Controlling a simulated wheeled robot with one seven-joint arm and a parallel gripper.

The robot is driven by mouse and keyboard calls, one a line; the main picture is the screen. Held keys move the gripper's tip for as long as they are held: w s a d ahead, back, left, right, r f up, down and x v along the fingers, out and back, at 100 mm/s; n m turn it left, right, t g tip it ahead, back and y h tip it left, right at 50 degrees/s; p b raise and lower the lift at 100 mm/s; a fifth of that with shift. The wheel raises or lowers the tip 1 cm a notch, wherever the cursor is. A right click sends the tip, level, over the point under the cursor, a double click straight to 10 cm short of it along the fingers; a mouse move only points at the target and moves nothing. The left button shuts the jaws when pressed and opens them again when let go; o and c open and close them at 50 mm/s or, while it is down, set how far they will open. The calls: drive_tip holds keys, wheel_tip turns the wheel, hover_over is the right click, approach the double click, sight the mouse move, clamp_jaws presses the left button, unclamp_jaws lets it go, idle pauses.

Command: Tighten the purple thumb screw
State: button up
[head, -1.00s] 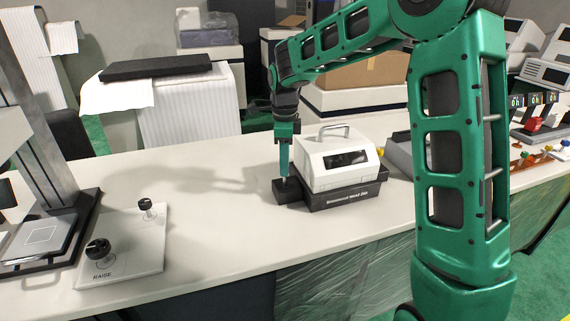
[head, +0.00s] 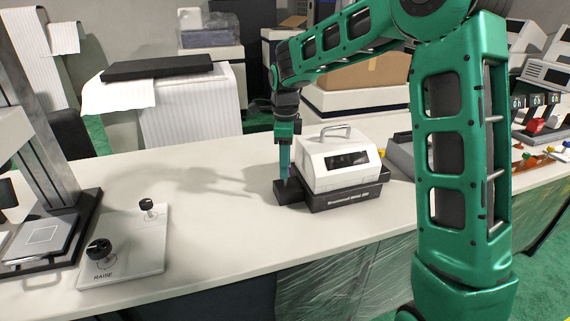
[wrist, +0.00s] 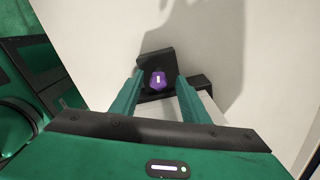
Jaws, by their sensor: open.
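The purple thumb screw (wrist: 158,80) shows in the wrist view, with a small white mark on its top. It sits on a dark block (wrist: 154,62), which in the head view stands at the left end of the dark base (head: 345,196) under a white machine (head: 338,160). My gripper (wrist: 160,92) is open, with one green finger on each side of the screw in the picture; whether the fingers touch it I cannot tell. In the head view my gripper (head: 284,168) points down over the dark block, and little of the screw can be made out.
The white machine with a handle stands close to the right of my gripper. A white plate with two black knobs (head: 124,245) and a press-like stand (head: 45,190) are at the left. The white table (head: 215,205) between is clear.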

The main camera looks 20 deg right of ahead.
wheel_tip(320, 180, up, 11)
drive_tip(key=shift+f, duration=0.15)
idle(0.4)
drive_tip(key=shift+w, duration=0.1)
drive_tip(key=s+d+f+n+h, duration=0.1)
drive_tip(key=s+d+n, duration=0.4)
drive_tip(key=s+d, duration=0.45)
drive_tip(key=s+d+n, duration=0.4)
drive_tip(key=s+d, duration=0.3)
drive_tip(key=s, duration=0.5)
drive_tip(key=s+f+n, duration=0.3)
drive_tip(key=s, duration=0.5)
drive_tip(key=s+d+f+n+y, duration=0.1)
drive_tip(key=s+f+n, duration=0.3)
drive_tip(key=s, duration=0.5)
drive_tip(key=shift+s+d, duration=0.2)
drive_tip(key=shift+d, duration=0.05)
drive_tip(key=shift+f, duration=0.1)
